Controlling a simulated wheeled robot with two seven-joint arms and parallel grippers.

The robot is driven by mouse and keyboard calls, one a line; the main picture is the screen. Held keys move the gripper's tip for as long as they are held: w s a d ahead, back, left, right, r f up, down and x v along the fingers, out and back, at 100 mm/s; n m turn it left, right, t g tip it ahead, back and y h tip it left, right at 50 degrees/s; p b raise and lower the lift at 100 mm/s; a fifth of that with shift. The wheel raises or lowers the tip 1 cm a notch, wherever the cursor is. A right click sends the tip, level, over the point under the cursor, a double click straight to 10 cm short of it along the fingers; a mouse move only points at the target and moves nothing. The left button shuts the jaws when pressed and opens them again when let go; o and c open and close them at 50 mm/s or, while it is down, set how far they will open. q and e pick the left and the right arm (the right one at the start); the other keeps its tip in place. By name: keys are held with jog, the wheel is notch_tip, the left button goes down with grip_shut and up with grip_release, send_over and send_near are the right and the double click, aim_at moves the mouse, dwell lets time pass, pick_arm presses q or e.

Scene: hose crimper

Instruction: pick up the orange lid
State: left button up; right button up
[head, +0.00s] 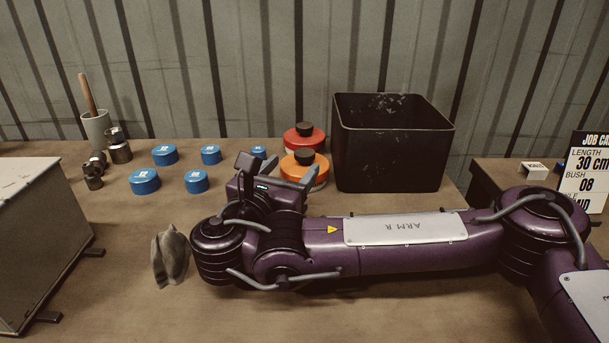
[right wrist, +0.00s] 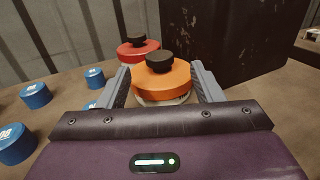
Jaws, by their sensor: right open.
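The orange lid (head: 302,167) with a black knob stands on the table, in front of a red lid (head: 304,140) with a black knob. In the right wrist view the orange lid (right wrist: 160,78) lies between the two fingers of my right gripper (right wrist: 163,85), with the red lid (right wrist: 138,52) behind it. The right gripper (head: 280,177) is open, its fingers on either side of the orange lid. I cannot tell whether the fingers touch it. My right arm crosses the front of the table in the head view. My left gripper is not in view.
A black bin (head: 390,150) stands just right of the lids. Several blue caps (head: 165,155) lie to the left. A grey cloth (head: 171,257) lies left of my right wrist. A grey box (head: 35,240) stands at the left edge, and a job card (head: 585,172) at the right.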

aim_at(301, 157)
jog(key=x, duration=0.7)
jog(key=shift+w+f, duration=0.1)
jog(key=shift+w, duration=0.05)
jog(key=shift+c, duration=0.3)
jog(key=c, duration=1)
